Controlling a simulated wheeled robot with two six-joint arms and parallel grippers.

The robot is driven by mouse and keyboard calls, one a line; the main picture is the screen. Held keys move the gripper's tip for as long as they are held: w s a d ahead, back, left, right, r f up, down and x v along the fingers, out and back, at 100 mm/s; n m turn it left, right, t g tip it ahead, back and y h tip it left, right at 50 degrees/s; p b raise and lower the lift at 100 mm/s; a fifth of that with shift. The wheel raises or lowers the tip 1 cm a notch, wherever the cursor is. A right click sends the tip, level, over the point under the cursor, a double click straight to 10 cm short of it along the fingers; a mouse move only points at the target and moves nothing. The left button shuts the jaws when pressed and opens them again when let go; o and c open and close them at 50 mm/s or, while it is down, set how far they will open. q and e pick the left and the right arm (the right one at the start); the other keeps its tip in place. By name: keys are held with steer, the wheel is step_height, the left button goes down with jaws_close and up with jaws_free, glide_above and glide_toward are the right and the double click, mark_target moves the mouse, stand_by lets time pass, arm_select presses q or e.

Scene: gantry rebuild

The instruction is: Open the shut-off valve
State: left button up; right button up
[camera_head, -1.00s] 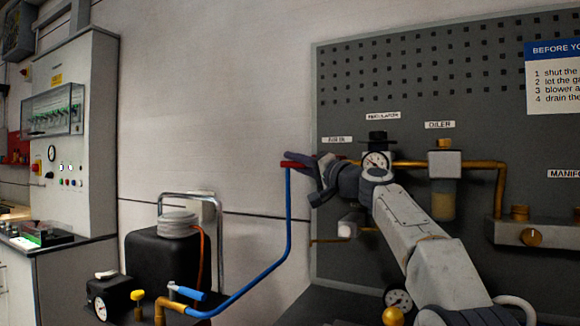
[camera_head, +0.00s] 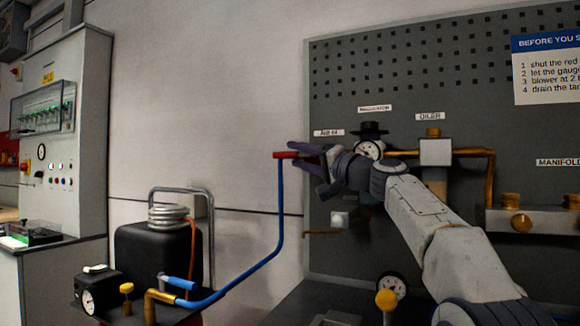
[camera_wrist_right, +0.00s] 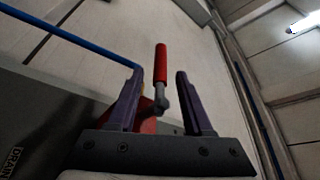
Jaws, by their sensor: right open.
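The shut-off valve's red lever (camera_head: 286,155) shows at the left edge of the dark panel, at the top of the blue hose (camera_head: 279,205). My right gripper (camera_head: 303,168) is open just right of the lever, its fingers pointing left. In the right wrist view the red lever (camera_wrist_right: 161,64) stands in the gap between the two spread fingers of the right gripper (camera_wrist_right: 160,82), and I see no contact on either side. A grey joint sits at the lever's base. The valve body is mostly hidden behind my gripper. My left gripper is out of view.
The regulator gauge (camera_head: 368,150) and oiler (camera_head: 435,152) are close behind and right of my wrist. A black compressor tank (camera_head: 150,255) stands lower left, with the blue hose rising from it. A manifold (camera_head: 535,221) is at right. The wall left of the lever is clear.

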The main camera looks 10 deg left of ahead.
mark_target(301, 156)
steer(key=b+v, duration=0.3)
steer(key=v, duration=0.2)
steer(key=shift+s+d+f, duration=0.2)
steer(key=shift+s+d, duration=0.25)
steer(key=shift+d, duration=0.05)
